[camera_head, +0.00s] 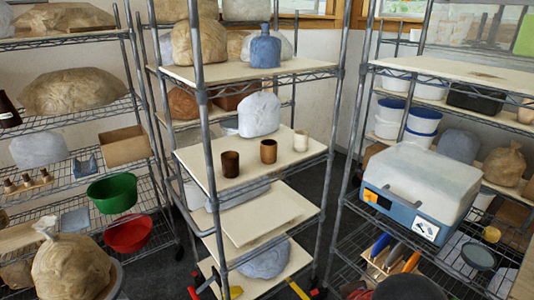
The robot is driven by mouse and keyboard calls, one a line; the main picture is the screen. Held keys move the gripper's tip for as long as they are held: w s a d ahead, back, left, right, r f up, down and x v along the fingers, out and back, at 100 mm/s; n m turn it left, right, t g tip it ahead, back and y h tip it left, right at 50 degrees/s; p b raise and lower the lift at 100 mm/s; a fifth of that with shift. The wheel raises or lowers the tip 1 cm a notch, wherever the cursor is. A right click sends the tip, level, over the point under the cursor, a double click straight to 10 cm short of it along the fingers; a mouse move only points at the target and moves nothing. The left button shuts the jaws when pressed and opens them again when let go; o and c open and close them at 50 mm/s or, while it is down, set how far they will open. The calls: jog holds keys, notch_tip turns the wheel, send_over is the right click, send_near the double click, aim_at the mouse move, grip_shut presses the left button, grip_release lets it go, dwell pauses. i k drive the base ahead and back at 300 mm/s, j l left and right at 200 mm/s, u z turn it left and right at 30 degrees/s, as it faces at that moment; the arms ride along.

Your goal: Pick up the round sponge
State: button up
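A small round yellow object (491,234) sits on the lower wire shelf at the right, just right of the blue and white case. It may be the round sponge, but it is too small to be sure. A dark round dish (479,257) lies just below it in the picture. My gripper is not in view. A dark rounded shape at the bottom edge may be part of my arm, but I cannot tell.
The blue and white case (420,190) stands on the right rack (344,205), left of the yellow object. A wooden holder with colored slats (388,256) is below it. The middle rack holds brown cups (268,151). A green bowl (112,193) and red bowl (128,233) are at left.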

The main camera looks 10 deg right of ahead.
aim_at(492, 235)
jog(key=z, duration=1.9)
